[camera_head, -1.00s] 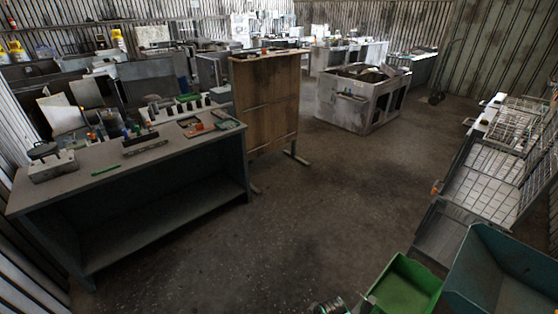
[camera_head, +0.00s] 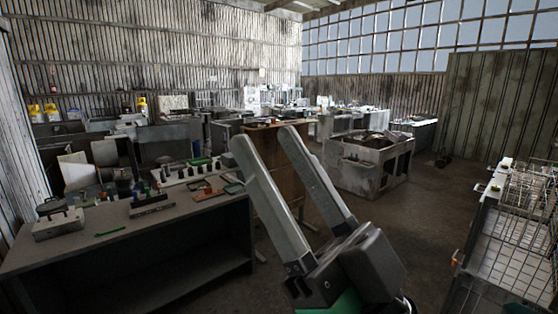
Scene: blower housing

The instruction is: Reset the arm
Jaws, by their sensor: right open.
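My right gripper (camera_head: 262,160) rises from the bottom centre of the head view. Its two long grey fingers point up and to the left, spread apart with nothing between them. It stands in front of the wooden board and the right end of the workbench, and hides part of both. My left gripper is not in view.
A dark workbench (camera_head: 120,240) at the left carries small tools and parts, with a green stick (camera_head: 110,232) near its front. A wooden board (camera_head: 285,185) stands behind my fingers. A grey metal bin (camera_head: 370,165) is further back. Wire baskets (camera_head: 515,235) stand at the right. Open floor lies between.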

